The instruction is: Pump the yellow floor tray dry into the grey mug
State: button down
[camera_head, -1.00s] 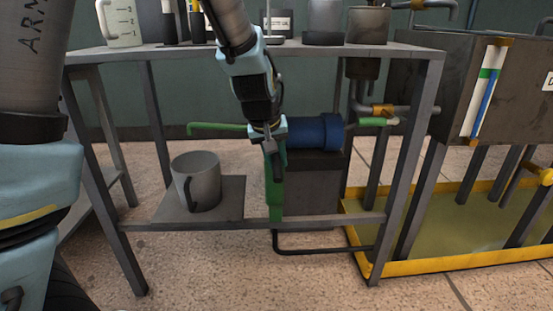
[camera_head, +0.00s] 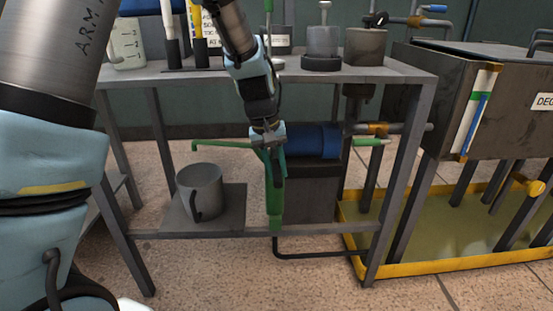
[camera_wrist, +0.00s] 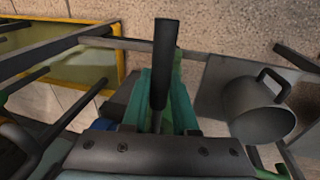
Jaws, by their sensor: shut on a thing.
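The green hand pump (camera_head: 274,205) stands upright on the rack's lower shelf, its thin spout (camera_head: 215,146) reaching left above the grey mug (camera_head: 203,188). The mug stands upright on a dark plate; its inside is too dark to tell the level. My gripper (camera_head: 268,138) is at the pump's top, shut on its black lever (camera_wrist: 162,60), which shows between the teal fingers in the wrist view. The mug (camera_wrist: 255,108) is on the right there. The yellow floor tray (camera_head: 440,262) lies right of the rack and holds murky yellow-green liquid (camera_head: 435,228).
The rack's upper shelf (camera_head: 215,82) carries a measuring jug (camera_head: 128,45) and several other items. A blue motor-like cylinder (camera_head: 312,140) is right of the pump. A dark hose (camera_head: 315,255) runs from the pump towards the tray. A dark tank (camera_head: 440,100) stands above the tray.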

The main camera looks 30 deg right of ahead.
jog(key=shift+r+p, duration=0.35)
jog(key=c, duration=0.7)
grip_release()
jog(key=v, duration=0.3)
jog(key=p+v, duration=0.1)
jog(key=v, duration=0.3)
jog(key=p+v, duration=0.1)
jog(key=v, duration=0.2)
jog(key=shift+w+r, duration=0.25)
jog(key=shift+r, duration=0.1)
